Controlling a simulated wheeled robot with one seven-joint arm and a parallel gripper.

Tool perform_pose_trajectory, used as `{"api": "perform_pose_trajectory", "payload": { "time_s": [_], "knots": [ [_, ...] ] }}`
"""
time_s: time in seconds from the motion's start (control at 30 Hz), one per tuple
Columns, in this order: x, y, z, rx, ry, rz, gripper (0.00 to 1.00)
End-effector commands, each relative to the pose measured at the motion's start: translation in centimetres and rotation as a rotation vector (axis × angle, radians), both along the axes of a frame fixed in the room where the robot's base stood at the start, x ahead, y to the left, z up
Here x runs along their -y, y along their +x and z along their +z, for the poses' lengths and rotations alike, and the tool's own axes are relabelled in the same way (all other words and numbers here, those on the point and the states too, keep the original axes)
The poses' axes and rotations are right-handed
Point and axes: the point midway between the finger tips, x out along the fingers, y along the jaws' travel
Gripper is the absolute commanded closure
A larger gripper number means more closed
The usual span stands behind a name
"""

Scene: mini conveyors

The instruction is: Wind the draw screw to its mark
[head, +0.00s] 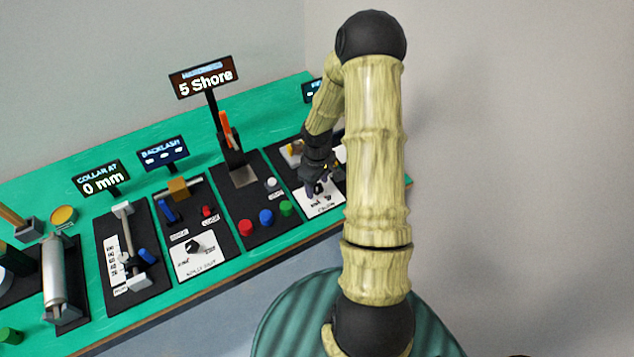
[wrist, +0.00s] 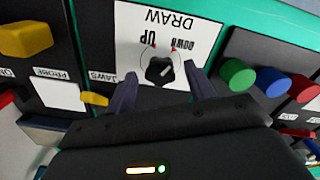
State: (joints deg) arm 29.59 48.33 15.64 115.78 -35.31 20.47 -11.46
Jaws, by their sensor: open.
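A black knob (wrist: 160,70) sits on a white plate (wrist: 205,25) lettered DRAW, UP and DOWN, upside down in the wrist view. The knob has a pale pointer line, and small red marks show near its rim. My gripper (wrist: 161,88) is open and empty, with one dark finger on each side of the knob; I cannot tell whether either touches it. In the head view my gripper (head: 318,186) is low over the white plate (head: 322,206) at the right end of the bench, and it hides part of the knob. No separate draw screw can be made out.
Green (wrist: 238,75), blue (wrist: 271,81) and red (wrist: 304,88) buttons stand beside the plate. A yellow lever (wrist: 94,99) by JAWS and a yellow block (wrist: 26,38) lie left. A sign (head: 205,78) reads 5 Shore. Another sign (head: 312,91) is partly hidden by my arm.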

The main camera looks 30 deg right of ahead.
Motion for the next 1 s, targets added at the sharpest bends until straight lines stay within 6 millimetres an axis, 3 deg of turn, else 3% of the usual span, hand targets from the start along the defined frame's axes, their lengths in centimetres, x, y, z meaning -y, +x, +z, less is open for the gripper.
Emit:
{"api": "perform_pose_trajectory", "payload": {
  "time_s": [0.03,0.27,0.67,1.0],
  "knots": [
    [0.01,0.0,0.01,0.0,0.0,0.0,0.48],
    [-0.02,0.02,0.03,0.0,0.0,0.001,0.9],
    [0.13,-0.07,0.04,0.0,-0.001,-0.051,0.9],
    [0.03,-0.04,0.01,-0.001,-0.002,-0.245,0.9]
  ]
}}
